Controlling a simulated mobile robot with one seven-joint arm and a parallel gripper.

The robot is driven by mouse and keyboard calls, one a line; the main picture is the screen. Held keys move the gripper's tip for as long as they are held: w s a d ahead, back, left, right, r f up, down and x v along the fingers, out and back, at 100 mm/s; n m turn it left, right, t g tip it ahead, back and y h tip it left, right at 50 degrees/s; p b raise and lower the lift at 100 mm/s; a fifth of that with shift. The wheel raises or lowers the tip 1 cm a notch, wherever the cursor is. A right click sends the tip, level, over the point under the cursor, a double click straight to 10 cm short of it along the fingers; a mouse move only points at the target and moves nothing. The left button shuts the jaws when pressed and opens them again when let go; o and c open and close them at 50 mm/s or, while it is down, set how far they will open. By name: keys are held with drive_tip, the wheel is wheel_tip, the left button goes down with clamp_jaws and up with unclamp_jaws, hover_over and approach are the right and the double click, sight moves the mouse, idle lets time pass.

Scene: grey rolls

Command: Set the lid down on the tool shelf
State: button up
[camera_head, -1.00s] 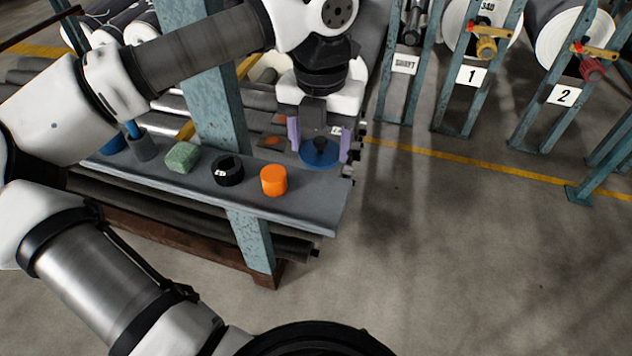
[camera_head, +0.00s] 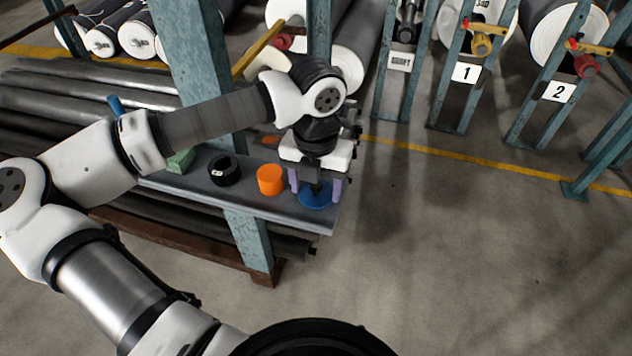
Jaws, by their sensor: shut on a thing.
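The lid (camera_head: 315,201) is a blue disc with a dark knob on top. My gripper (camera_head: 315,186), with purple fingers, is shut on it from above and partly covers it. The lid is level, over the right end of the grey tool shelf (camera_head: 243,201), to the right of an orange cylinder (camera_head: 270,180). I cannot tell whether its underside touches the shelf.
A black ring-shaped roll (camera_head: 224,170) and a green block (camera_head: 181,161) stand further left on the shelf. My arm crosses above the shelf's left part. A teal post (camera_head: 200,70) rises behind it. The floor to the right is clear.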

drive_tip(key=shift+f+b, duration=0.25)
drive_tip(key=shift+b, duration=0.05)
drive_tip(key=o, duration=1)
drive_tip(key=shift+r, duration=0.15)
drive_tip(key=shift+c, duration=0.2)
drive_tip(key=shift+r, duration=0.1)
